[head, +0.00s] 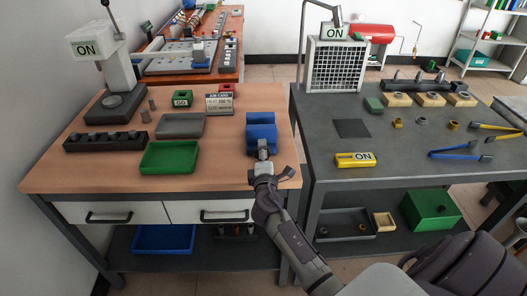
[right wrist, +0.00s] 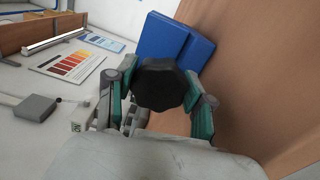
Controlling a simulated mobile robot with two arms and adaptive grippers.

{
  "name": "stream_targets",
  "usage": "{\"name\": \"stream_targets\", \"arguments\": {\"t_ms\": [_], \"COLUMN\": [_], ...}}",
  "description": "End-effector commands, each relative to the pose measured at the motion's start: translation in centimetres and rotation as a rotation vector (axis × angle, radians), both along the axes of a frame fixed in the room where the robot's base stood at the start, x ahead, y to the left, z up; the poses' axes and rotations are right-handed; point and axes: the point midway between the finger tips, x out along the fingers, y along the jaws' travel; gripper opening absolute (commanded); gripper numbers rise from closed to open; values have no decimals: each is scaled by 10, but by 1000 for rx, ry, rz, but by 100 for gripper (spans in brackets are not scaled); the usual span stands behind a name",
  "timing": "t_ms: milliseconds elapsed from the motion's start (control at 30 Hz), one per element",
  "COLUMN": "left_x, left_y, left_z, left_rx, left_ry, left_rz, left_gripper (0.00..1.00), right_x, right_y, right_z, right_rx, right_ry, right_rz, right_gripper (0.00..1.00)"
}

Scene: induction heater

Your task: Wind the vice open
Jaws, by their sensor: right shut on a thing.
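The blue vice (head: 261,132) stands at the right front of the wooden bench. Its two blue blocks also show in the right wrist view (right wrist: 163,38), close together with only a thin line between them. My right gripper (head: 263,163) is at the front side of the vice. In the right wrist view it (right wrist: 157,100) is shut on a black knob-like handle (right wrist: 160,85), with a finger on each side. The screw behind the handle is hidden. My left gripper is not in view.
The wooden bench (head: 75,180) holds a green tray (head: 170,157), a grey plate (head: 180,126), a job card (head: 219,104) and a dark rack (head: 105,141) left of the vice. A grey table (head: 405,150) with tools stands to the right, across a narrow gap.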

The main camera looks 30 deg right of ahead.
Motion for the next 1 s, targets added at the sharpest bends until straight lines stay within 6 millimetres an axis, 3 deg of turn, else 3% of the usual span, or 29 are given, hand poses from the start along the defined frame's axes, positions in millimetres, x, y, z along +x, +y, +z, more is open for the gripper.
{"name": "stream_targets", "arguments": {"t_ms": [600, 1000], "left_x": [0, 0], "left_y": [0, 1], "left_z": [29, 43], "left_rx": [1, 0], "left_ry": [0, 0], "left_rz": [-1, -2], "left_gripper": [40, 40], "right_x": [1, 1], "right_y": [1, 2], "right_z": [5, 4], "right_rx": [-497, -728], "right_ry": [303, 446], "right_rz": [2, 2], "right_gripper": [18, 18]}}
